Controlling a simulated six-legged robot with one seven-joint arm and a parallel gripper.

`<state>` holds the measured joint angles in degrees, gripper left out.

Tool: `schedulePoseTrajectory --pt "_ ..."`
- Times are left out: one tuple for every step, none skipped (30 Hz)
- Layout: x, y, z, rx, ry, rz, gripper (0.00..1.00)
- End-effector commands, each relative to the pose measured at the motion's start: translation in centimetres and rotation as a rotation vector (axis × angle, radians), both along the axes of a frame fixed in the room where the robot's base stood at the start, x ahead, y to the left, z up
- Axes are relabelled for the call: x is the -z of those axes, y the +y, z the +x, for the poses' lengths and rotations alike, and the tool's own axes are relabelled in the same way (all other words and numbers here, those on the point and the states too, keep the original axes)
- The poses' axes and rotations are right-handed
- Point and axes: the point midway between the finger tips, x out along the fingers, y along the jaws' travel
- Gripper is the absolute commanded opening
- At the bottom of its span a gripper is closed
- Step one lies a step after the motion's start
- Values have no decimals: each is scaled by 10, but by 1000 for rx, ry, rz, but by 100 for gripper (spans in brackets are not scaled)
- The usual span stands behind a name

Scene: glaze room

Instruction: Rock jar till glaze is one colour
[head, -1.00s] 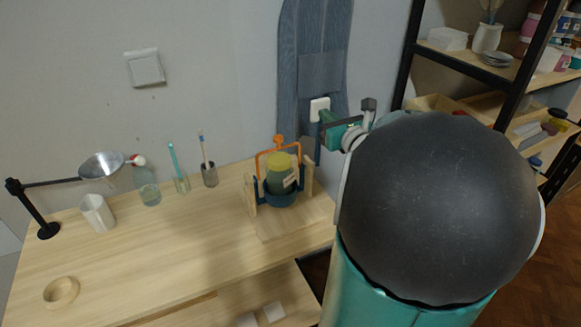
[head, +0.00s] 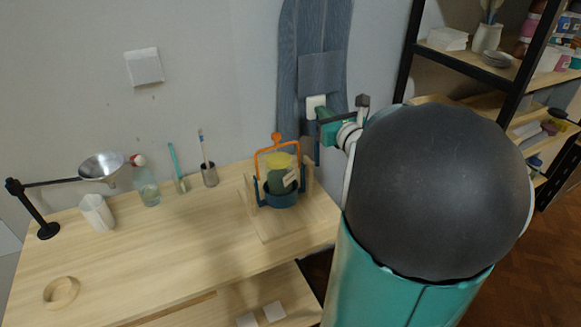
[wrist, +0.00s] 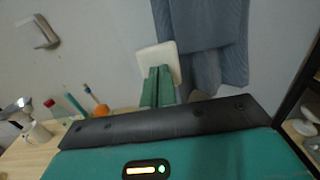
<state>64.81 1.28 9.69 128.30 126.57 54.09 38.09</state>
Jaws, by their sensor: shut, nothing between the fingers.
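The jar (head: 279,174) sits upright in a blue cradle (head: 282,199) with an orange handle (head: 276,138), on a wooden stand on the bench. Its upper part looks yellow and its lower part dark green, with a pale label across the side. My gripper (wrist: 158,70) is shut and empty, its green fingers side by side in front of a white square plate (wrist: 159,57) at the wall. I cannot tell whether they touch it. In the head view my gripper (head: 318,117) is above and right of the jar, apart from the handle. The handle's orange knob shows in the wrist view (wrist: 100,110).
A blue-grey apron (head: 313,45) hangs behind my gripper. A wooden ring (head: 61,292) lies at front left. Loaded shelves (head: 510,65) stand at right. The bench middle is clear.

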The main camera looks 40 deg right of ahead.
Motion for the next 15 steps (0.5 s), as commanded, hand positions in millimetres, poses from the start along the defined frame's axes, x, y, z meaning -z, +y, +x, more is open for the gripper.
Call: schedulePoseTrajectory --pt "1 -1 7 -2 0 2 0" --pt "2 -2 9 -2 2 1 0" --pt "2 -2 12 -2 1 0 0" --pt "2 -3 14 -2 1 0 0" --pt "2 -3 15 -2 1 0 0" --pt "2 -3 16 -2 1 -1 0" --pt "2 -4 16 -1 0 -1 0" --pt "2 -4 16 -1 0 -1 0" --pt "2 -4 16 -1 0 -1 0" --pt "2 -4 16 -1 0 -1 0" --pt "1 -4 16 -1 0 -1 0" --pt "1 -4 16 -1 0 -1 0" --pt "2 -4 16 -1 0 -1 0" --pt "2 -4 16 -1 0 0 0" --pt "2 -4 17 -2 0 0 0"
